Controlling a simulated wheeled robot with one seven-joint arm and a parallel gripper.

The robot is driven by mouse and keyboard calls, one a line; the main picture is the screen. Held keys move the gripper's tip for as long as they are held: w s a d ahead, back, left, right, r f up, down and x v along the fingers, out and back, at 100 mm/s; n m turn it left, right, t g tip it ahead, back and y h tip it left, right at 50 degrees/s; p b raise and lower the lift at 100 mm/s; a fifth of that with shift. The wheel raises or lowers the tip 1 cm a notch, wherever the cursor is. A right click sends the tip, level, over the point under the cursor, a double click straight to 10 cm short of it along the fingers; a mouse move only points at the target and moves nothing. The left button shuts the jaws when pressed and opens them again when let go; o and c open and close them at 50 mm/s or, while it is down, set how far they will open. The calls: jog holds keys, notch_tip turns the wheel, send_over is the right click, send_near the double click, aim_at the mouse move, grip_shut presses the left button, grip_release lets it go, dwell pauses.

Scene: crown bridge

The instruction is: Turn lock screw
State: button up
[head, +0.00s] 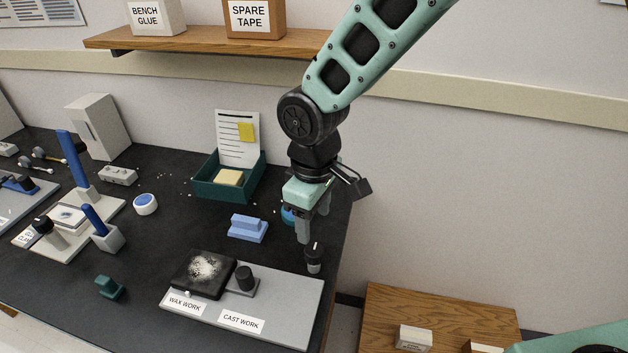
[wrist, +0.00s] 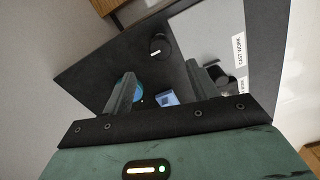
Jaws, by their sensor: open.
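A black knob with a white line on its top (head: 314,257) stands upright near the bench's right edge, by the back corner of the grey work plate (head: 290,300). It looks like the lock screw, but no label shows this. My gripper (head: 313,226) points down just above and behind this knob, open and empty. In the wrist view the knob (wrist: 158,45) lies beyond the gap between my two fingertips (wrist: 160,70), apart from them. A second black knob (head: 246,278) stands on a small grey block on the plate.
A dark square pad (head: 203,274) lies on the plate's left part. A light blue block (head: 247,229) and a teal tray (head: 228,188) stand left of my gripper. A blue round thing (head: 288,215) is partly hidden behind my fingers. A lower wooden table (head: 380,305) is at the right.

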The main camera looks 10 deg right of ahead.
notch_tip(320, 180, up, 9)
dwell(0.3)
jog(key=s+d+m, duration=0.1)
jog(key=s+d, duration=0.4)
jog(key=s, duration=0.4)
jog(key=s+d+m, duration=0.2)
jog(key=s+d, duration=0.3)
jog(key=s, duration=0.3)
jog(key=shift+s+f+m+y, duration=0.25)
jog(key=shift+s+m+y, duration=0.05)
jog(key=shift+s, duration=0.1)
